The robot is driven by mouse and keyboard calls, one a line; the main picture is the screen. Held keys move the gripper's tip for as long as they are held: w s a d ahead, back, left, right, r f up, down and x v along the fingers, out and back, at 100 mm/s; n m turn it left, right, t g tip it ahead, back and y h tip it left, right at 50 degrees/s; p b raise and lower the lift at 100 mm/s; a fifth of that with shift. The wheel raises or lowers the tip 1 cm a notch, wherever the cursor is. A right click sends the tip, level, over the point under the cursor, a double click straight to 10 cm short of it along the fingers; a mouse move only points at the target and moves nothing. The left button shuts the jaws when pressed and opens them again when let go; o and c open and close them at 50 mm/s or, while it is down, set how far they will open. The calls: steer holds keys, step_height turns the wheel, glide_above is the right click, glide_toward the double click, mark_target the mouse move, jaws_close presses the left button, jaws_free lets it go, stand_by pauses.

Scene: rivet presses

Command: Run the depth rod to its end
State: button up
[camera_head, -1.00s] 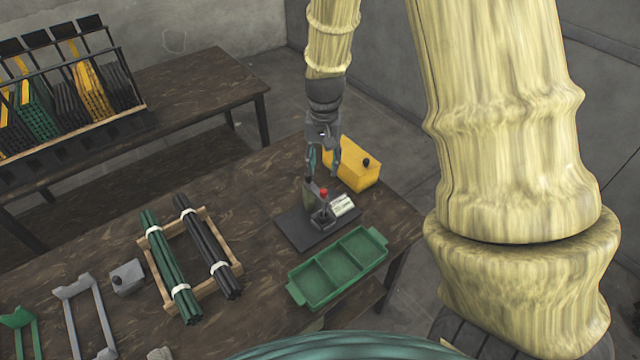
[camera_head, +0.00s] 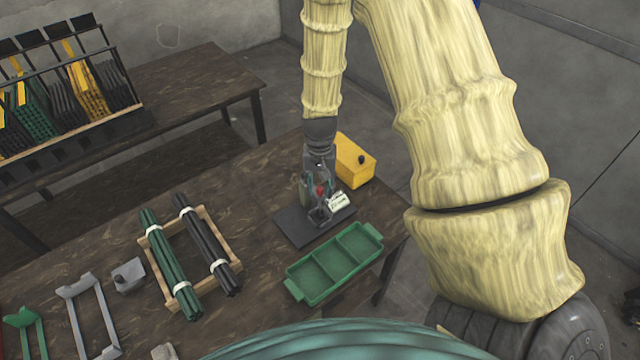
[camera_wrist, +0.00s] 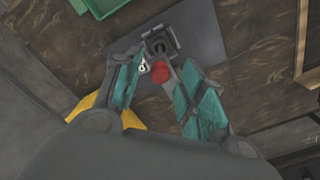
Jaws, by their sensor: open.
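The small rivet press (camera_head: 318,215) stands on a dark grey base plate (camera_head: 292,226) at the right end of the table. A red knob (camera_head: 320,190) sits on the press; it also shows in the wrist view (camera_wrist: 163,74), between my fingers. My gripper (camera_head: 317,181) points down over the press, open, with one teal-padded finger on each side of the knob. In the wrist view my gripper (camera_wrist: 160,76) shows gaps beside the knob. I cannot make out a separate depth rod; my fingers hide part of the press. A white label plate (camera_head: 339,202) is beside it.
A yellow box (camera_head: 355,160) stands close behind the press. A green divided tray (camera_head: 335,265) lies in front. A wooden rack (camera_head: 203,213) with green and black rod bundles is to the left. The table between rack and base plate is clear.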

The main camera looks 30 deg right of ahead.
steer(key=shift+f, duration=0.15)
jaws_close()
steer(key=shift+w+r+p, duration=0.1)
steer(key=shift+r+p, duration=0.6)
steer(key=shift+r, duration=0.55)
jaws_free()
